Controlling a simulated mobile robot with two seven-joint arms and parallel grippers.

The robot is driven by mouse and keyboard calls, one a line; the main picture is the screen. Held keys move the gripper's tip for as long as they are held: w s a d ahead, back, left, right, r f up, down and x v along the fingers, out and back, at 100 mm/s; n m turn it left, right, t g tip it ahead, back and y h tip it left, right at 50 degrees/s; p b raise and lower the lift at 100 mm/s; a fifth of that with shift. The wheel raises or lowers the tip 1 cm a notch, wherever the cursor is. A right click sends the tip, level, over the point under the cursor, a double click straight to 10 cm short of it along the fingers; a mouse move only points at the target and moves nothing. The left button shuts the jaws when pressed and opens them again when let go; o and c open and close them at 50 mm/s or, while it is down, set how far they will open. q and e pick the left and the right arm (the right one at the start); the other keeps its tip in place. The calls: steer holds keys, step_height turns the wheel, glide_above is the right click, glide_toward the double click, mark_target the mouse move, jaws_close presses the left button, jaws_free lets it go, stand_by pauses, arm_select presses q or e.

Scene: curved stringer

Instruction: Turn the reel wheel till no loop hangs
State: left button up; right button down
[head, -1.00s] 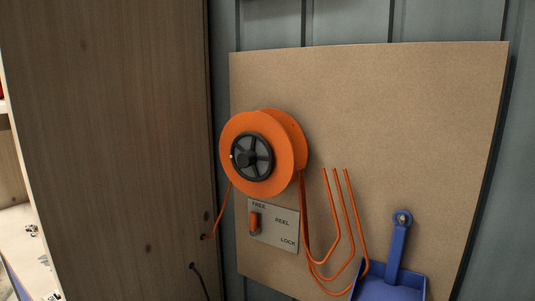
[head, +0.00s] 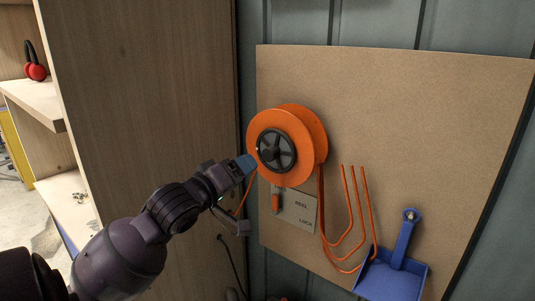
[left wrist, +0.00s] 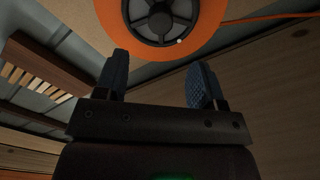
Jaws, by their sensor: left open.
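The orange reel wheel (head: 279,147) is mounted on the brown board, with a dark spoked hub (head: 276,151). In the left wrist view the hub (left wrist: 160,18) shows at the top, beyond the fingers. Orange cord (head: 338,262) hangs in loops below the reel's right side. My left gripper (head: 246,163) is at the reel's left edge; in the left wrist view (left wrist: 158,82) its blue-padded fingers are apart with nothing between them. Whether a finger touches the reel I cannot tell. A plate marked REEL and LOCK (head: 297,207) with an orange lever (head: 276,201) sits below the reel. My right gripper is not seen.
A blue dustpan (head: 393,274) hangs at the board's lower right, close to the cord loops. A wooden cabinet side (head: 150,90) stands left of the reel. Red headphones (head: 36,66) are on a shelf at far left. The upper board (head: 420,110) is clear.

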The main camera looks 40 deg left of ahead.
mark_target(267, 156)
arm_select(q)
steer(key=w, duration=0.3)
steer(key=w+p, duration=0.1)
steer(key=w, duration=0.3)
steer(key=w+a, duration=0.1)
steer(key=w, duration=0.2)
steer(key=shift+w, duration=0.15)
steer(key=c, duration=0.9)
